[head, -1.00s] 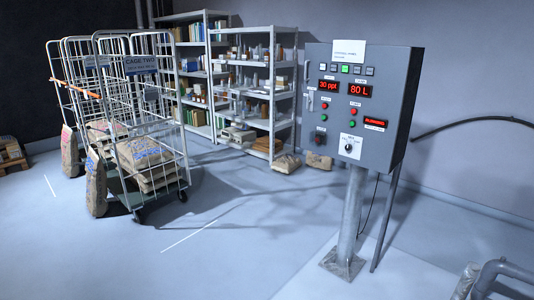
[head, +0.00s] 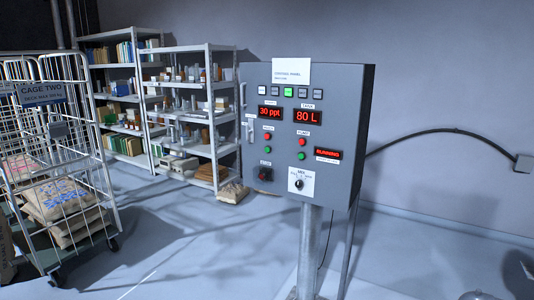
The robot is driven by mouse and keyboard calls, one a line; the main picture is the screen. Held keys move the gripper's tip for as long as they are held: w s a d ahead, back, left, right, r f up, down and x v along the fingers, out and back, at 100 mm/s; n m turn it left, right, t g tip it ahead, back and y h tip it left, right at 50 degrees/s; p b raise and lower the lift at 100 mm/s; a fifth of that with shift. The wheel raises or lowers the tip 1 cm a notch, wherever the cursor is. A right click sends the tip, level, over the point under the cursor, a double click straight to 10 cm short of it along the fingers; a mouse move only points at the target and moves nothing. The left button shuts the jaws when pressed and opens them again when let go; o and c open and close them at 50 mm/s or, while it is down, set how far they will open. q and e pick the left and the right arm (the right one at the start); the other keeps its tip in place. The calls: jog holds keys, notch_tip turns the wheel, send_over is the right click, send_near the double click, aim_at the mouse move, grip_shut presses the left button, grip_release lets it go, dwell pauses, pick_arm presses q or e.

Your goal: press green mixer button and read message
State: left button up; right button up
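A grey control panel (head: 345,95) on a post stands right of centre. Two columns of buttons sit mid-panel: a red button (head: 268,136) above a green button (head: 267,151) on the left, and a red button (head: 302,142) above a green button (head: 301,156) on the right. Their small labels are too blurred to tell which is the mixer's. A message display (head: 328,153) at the right glows red and appears to read "RUNNING". Red readouts show "30 ppt" (head: 270,113) and "80 L" (head: 307,116). Neither of my grippers is in view.
Below the buttons are a dark switch (head: 264,175) and a knob on a white plate (head: 299,185). A wire cage trolley (head: 93,180) with sacks stands left. Shelves (head: 209,100) line the back wall. Floor between trolley and panel is mostly clear.

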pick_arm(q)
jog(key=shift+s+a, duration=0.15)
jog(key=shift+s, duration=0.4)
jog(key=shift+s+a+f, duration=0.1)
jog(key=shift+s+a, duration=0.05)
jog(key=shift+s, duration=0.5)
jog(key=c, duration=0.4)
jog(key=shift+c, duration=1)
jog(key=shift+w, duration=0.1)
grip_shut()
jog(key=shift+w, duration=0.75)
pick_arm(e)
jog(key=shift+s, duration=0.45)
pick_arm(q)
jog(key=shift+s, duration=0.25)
